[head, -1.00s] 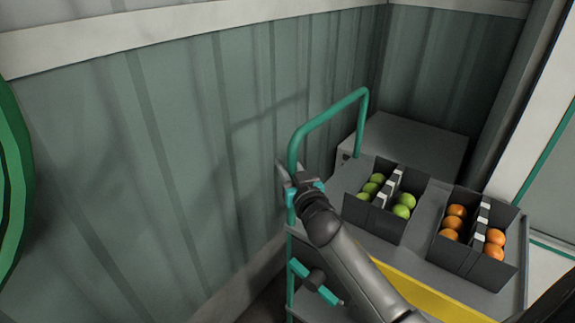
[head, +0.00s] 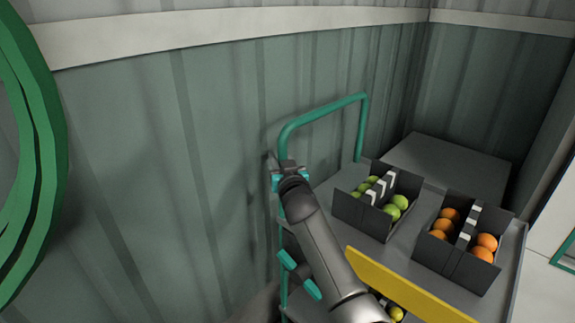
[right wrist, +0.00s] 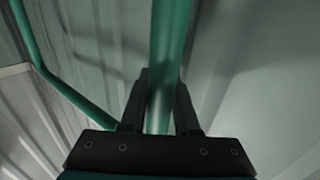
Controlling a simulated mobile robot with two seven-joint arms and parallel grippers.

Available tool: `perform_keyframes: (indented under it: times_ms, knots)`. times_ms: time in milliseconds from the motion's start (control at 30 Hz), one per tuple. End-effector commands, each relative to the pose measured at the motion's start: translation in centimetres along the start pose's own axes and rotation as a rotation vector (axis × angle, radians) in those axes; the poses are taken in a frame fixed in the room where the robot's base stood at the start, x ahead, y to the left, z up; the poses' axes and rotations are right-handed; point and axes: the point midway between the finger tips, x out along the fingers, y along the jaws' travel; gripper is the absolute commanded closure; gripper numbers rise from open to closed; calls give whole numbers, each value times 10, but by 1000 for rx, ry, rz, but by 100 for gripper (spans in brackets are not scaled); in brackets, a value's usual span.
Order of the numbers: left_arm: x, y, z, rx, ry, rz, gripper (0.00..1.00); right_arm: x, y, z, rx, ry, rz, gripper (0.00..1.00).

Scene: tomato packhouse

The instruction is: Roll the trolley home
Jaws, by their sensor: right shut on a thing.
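The trolley has a green tube handle (head: 322,108) and a grey top deck (head: 400,246), seen in the head view in front of the corrugated wall. My right gripper (head: 277,166) is shut on the handle's left upright. In the right wrist view the green tube (right wrist: 168,60) runs between the two dark fingers (right wrist: 158,105). On the deck stand a dark crate of green tomatoes (head: 375,222) and a dark crate of orange tomatoes (head: 455,262). My left gripper is not in view.
A corrugated wall (head: 200,130) runs close along the left and behind the trolley. A grey box (head: 455,165) stands in the corner behind the crates. A yellow panel (head: 410,290) is at the trolley's near side. A green coil (head: 45,160) is at the left edge.

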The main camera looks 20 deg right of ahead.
Motion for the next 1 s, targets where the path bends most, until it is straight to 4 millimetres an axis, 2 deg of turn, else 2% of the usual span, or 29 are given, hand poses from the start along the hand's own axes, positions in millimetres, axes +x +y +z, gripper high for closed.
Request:
perform_keyframes:
  times_ms: [533,567,600,800,1000]
  knots:
    - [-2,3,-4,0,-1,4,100,5,-5,-2,1,4,-4,100]
    - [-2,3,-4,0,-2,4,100,5,-5,-2,1,4,-4,67]
    - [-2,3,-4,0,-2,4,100,5,-5,-2,1,4,-4,62]
    - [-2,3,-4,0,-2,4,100,5,-4,-1,0,2,-2,41]
    - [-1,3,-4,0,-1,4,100,4,-3,0,0,0,0,41]
